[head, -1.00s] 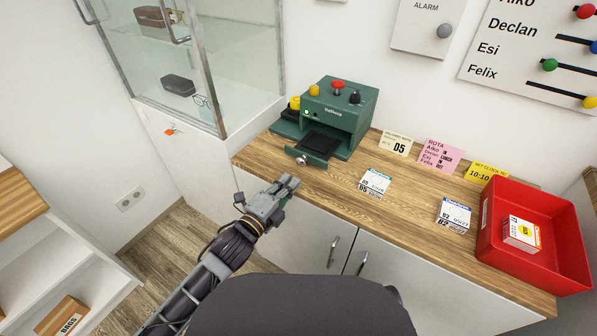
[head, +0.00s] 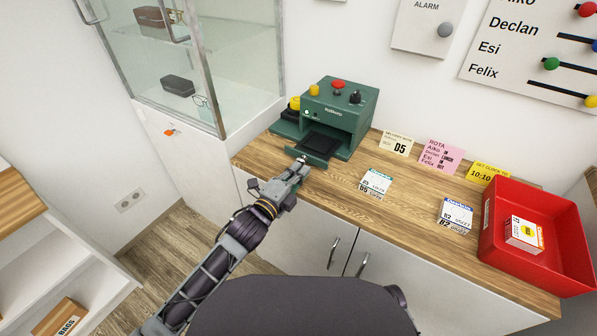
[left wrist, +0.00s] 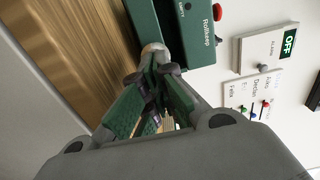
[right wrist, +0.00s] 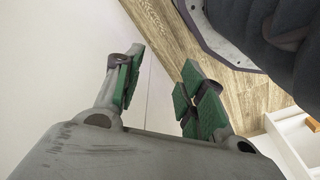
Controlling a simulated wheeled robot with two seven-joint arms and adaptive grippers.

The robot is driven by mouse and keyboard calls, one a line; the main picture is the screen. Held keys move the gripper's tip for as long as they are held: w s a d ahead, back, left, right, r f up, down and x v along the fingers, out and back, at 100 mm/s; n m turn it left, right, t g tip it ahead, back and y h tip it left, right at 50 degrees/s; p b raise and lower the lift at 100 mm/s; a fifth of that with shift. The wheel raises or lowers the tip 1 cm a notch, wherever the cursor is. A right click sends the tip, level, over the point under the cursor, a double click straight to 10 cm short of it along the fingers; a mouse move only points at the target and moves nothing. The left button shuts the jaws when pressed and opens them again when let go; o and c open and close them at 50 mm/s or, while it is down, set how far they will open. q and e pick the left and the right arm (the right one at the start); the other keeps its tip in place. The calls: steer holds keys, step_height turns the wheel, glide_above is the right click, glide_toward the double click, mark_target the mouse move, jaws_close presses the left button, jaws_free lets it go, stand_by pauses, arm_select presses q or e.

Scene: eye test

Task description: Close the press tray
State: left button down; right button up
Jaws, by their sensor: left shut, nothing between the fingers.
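The green press (head: 352,118) stands at the back left of the wooden counter, with a red button (head: 338,85) on top. Its tray (head: 325,145) sticks out of the front, open, with a dark bed and a small round knob (head: 302,159) on its front. My left gripper (head: 301,168) is shut and empty right in front of the tray's knob. In the left wrist view the fingertips (left wrist: 153,72) are close to the knob (left wrist: 152,48); I cannot tell whether they touch. My right gripper (right wrist: 163,78) is open and empty, away from the counter, over the floor.
A glass cabinet (head: 180,60) stands left of the press. Small boxes (head: 376,181) (head: 455,214) and upright cards (head: 441,157) are to the right on the counter (head: 330,195). A red bin (head: 500,255) holding a box is at the right end.

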mark_target(305, 162)
steer(key=shift+w, duration=0.1)
arm_select(q)
steer(key=shift+w+d, duration=0.15)
steer(key=shift+w, duration=0.15)
steer(key=shift+w+d, duration=0.2)
steer(key=shift+w, duration=0.1)
steer(key=shift+w+d+r+p, duration=0.1)
steer(key=shift+w+d+p, duration=0.05)
steer(key=shift+w+p, duration=0.25)
steer(key=shift+w+d, duration=0.4)
steer(key=shift+w, duration=0.15)
arm_select(e)
steer(key=f, duration=0.3)
steer(key=shift+w+d, duration=0.25)
steer(key=shift+d, duration=0.05)
arm_select(q)
steer(key=shift+a, duration=0.1)
arm_select(e)
steer(key=shift+s, duration=0.1)
